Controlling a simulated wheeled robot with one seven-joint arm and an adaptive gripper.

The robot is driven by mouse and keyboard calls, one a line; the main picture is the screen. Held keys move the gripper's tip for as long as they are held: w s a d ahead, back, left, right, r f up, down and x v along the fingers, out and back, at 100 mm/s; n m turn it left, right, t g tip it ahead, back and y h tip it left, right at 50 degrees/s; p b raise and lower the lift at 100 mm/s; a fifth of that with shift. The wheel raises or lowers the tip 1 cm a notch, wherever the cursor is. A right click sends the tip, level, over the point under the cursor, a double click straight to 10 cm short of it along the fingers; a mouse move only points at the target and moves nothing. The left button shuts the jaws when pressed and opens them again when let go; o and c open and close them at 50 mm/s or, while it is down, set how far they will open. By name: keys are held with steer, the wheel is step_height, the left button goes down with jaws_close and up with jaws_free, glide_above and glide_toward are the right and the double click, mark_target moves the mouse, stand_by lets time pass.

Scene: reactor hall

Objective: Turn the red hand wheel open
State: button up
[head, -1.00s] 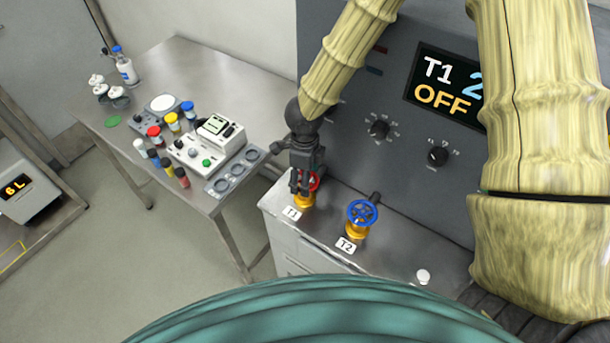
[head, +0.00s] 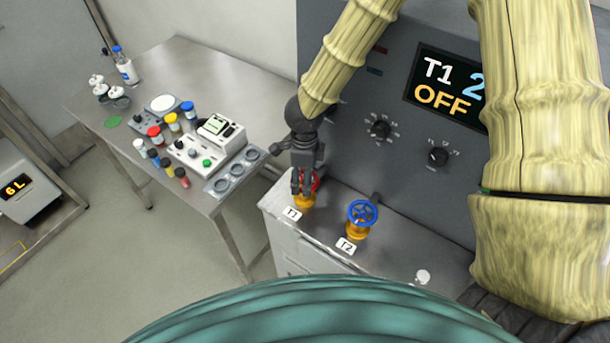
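The red hand wheel (head: 316,181) sits on a yellow valve body (head: 304,201) behind the T1 label, at the left end of the grey cabinet top. My gripper (head: 304,184) points down over the wheel, and its fingers hide most of it. Only part of the red rim shows at the right of the fingers. I cannot tell whether the fingers are closed on the rim or only around it. The display (head: 447,84) on the panel reads T1 OFF, with a blue 2 partly hidden by my arm.
A blue hand wheel (head: 362,214) on a yellow valve stands close to the right, behind the T2 label (head: 346,246). The panel with dials (head: 379,129) rises behind. A steel table (head: 236,84) with jars and instruments stands left.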

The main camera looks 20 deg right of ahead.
steer(key=shift+s+f, duration=0.1)
steer(key=shift+s, duration=0.05)
stand_by(0.3)
steer(key=m, duration=2.5)
steer(key=shift+d+m, duration=0.1)
steer(key=shift+m, duration=0.3)
steer(key=m, duration=0.6)
steer(key=shift+m, duration=0.4)
steer(key=m, duration=0.6)
steer(key=shift+s, duration=0.1)
steer(key=m, duration=0.7)
steer(key=shift+b, duration=0.4)
steer(key=shift+m+p, duration=0.35)
steer(key=shift+m, duration=2.95)
